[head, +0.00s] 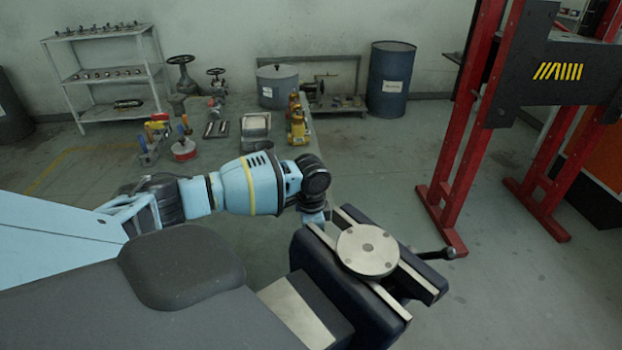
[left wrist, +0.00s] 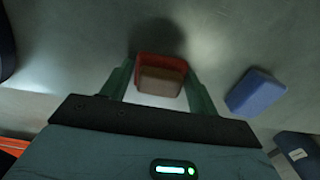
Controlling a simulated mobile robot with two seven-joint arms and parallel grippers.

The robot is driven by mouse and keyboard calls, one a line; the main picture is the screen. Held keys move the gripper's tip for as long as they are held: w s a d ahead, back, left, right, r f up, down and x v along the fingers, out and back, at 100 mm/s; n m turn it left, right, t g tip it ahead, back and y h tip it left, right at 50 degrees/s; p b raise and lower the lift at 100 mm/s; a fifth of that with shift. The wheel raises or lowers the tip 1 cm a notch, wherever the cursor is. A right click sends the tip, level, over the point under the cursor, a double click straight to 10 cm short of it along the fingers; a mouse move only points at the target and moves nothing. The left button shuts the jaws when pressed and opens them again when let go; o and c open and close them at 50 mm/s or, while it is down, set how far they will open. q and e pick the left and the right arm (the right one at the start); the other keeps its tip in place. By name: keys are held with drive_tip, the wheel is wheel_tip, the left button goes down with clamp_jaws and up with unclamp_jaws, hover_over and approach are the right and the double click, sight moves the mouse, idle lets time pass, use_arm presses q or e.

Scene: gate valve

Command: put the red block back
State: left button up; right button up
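The red block (left wrist: 160,75) is in the left wrist view, between the two fingertips of my left gripper (left wrist: 160,82). The fingers lie close against its left and right sides, and the side facing the camera looks brownish in shade. A blue block (left wrist: 256,92) sits apart, to the right of the right finger. In the head view my left arm reaches in from the left to beside the vise (head: 345,270); its fingers and both blocks are hidden there. My right gripper is in neither view.
The vise carries a round metal disc (head: 367,250) on its top, with a dark handle at its right. A red steel frame (head: 465,150) stands to the right. Behind are a bench with valves and tools, a blue barrel (head: 391,80) and a shelf (head: 105,72). Floor between is clear.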

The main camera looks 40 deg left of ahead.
use_arm(q)
drive_tip(key=o, duration=0.3)
drive_tip(key=shift+r, duration=0.1)
wheel_tip(320, 180, up, 12)
drive_tip(key=p, duration=0.1)
idle(0.4)
wheel_tip(320, 180, down, 12)
drive_tip(key=shift+f+b, duration=0.1)
drive_tip(key=shift+b, duration=0.45)
idle(0.3)
